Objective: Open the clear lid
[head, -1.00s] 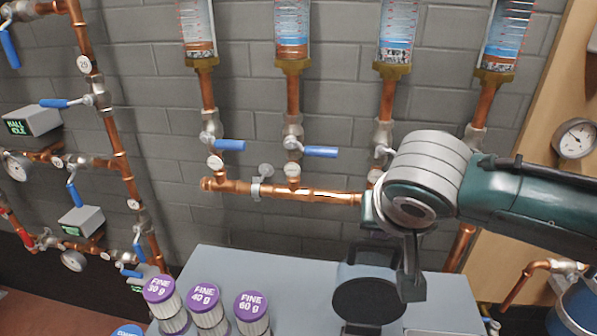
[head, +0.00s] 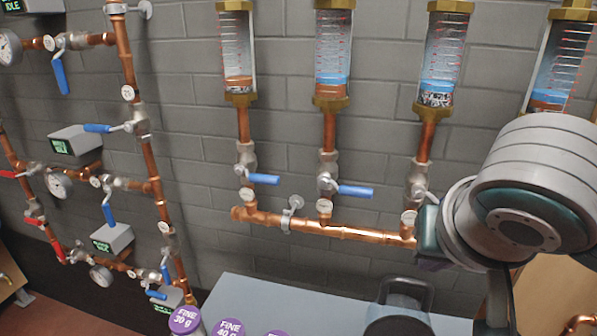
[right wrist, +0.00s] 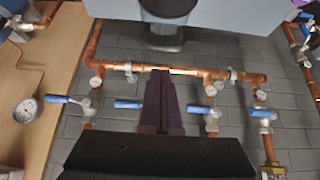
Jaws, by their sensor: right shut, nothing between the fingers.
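A see-through, dark-edged piece (head: 407,288), which looks like the clear lid, stands at the bottom of the head view, behind a dark round top (head: 398,326) on a grey-blue box. Whether it is raised or closed is unclear. In the head view, my right arm covers the right side and the fingertips are hard to make out. My left gripper is not in view.
The grey-blue box (head: 300,300) stands before a grey brick wall. Copper pipes (head: 330,231) with blue-handled valves and sight tubes (head: 333,50) run close behind it. Purple-capped FINE jars (head: 185,320) stand at its left front. A wooden panel (right wrist: 75,50) borders the wall.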

